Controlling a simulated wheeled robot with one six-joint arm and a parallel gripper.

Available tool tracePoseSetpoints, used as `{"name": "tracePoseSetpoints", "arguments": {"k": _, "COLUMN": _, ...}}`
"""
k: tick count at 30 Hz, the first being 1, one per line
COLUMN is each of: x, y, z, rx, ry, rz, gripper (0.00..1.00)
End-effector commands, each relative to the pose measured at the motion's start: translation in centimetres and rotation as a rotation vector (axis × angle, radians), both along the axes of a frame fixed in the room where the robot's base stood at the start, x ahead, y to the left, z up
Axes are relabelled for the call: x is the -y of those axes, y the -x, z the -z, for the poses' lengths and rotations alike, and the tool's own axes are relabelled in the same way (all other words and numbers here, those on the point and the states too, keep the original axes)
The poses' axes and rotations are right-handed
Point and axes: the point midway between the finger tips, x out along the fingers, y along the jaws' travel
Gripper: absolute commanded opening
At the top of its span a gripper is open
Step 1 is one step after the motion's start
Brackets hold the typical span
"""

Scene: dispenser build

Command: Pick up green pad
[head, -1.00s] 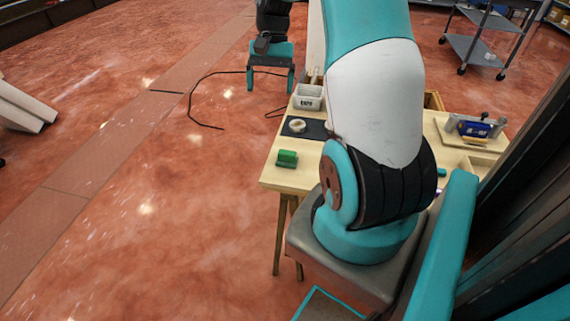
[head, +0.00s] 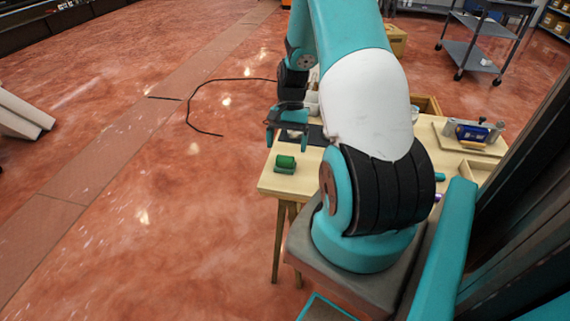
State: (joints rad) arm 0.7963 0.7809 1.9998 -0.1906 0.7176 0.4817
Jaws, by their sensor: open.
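The green pad (head: 286,162) lies near the left front corner of the wooden table (head: 279,185), with a darker green lower part under it. My gripper (head: 287,146) is open, its two teal fingers spread and pointing down. In the picture it hangs just above and behind the pad, in front of the dark mat (head: 317,134). Its exact height over the table is hard to tell. Nothing shows between the fingers except a pale round thing on the mat behind them.
My arm hides the middle of the table. A blue device on a board (head: 472,132) stands at the right. A grey cart (head: 483,45) is at the back right. A black cable (head: 190,107) lies on the floor left of the table.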

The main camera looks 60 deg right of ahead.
Motion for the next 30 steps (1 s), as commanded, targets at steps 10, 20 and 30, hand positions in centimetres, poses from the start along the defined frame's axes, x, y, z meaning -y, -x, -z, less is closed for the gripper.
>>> {"name": "tracePoseSetpoints", "arguments": {"k": 10, "x": -1.7, "y": 0.7, "z": 4.2, "rx": -0.002, "ry": -0.001, "rz": -0.001, "gripper": 0.85}}
{"name": "tracePoseSetpoints", "arguments": {"k": 20, "x": -1.7, "y": 0.7, "z": 4.3, "rx": -0.001, "ry": -0.001, "rz": 0.0, "gripper": 0.64}}
{"name": "tracePoseSetpoints", "arguments": {"k": 30, "x": -1.7, "y": 0.7, "z": 4.3, "rx": -0.001, "ry": -0.001, "rz": 0.0, "gripper": 0.31}}
